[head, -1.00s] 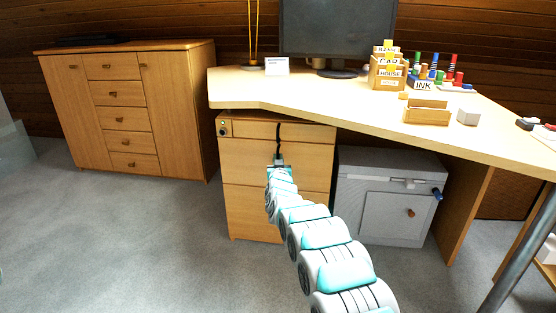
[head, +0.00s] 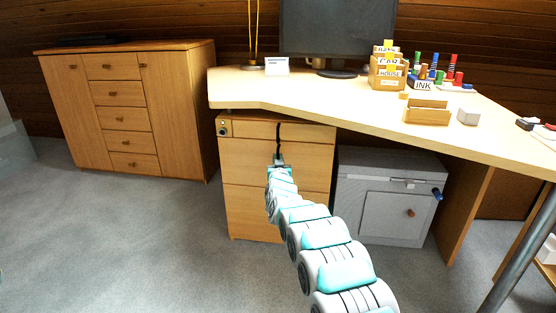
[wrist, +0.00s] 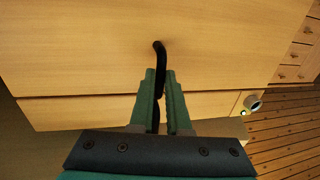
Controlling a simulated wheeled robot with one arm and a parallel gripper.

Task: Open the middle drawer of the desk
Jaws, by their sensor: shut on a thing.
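The desk's drawer unit has a thin top drawer (head: 245,130), a taller middle drawer (head: 245,163) and a tall bottom drawer (head: 250,212). All look flush or nearly so; I cannot tell whether the middle one stands slightly out. A black curved handle (head: 279,143) shows in front of the upper drawers. In the wrist view the handle (wrist: 160,58) meets the middle drawer's front (wrist: 90,45) and runs down between my fingers. My gripper (head: 278,165), also in the wrist view (wrist: 161,88), is shut on this handle. Its lower part is partly hidden by the fingers.
A round lock (head: 223,128) sits at the unit's upper left. A grey cabinet (head: 350,200) stands close on the right under the desktop (head: 330,95). A wooden cabinet (head: 180,110) stands at the left. The carpet (head: 130,250) in front and left is clear.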

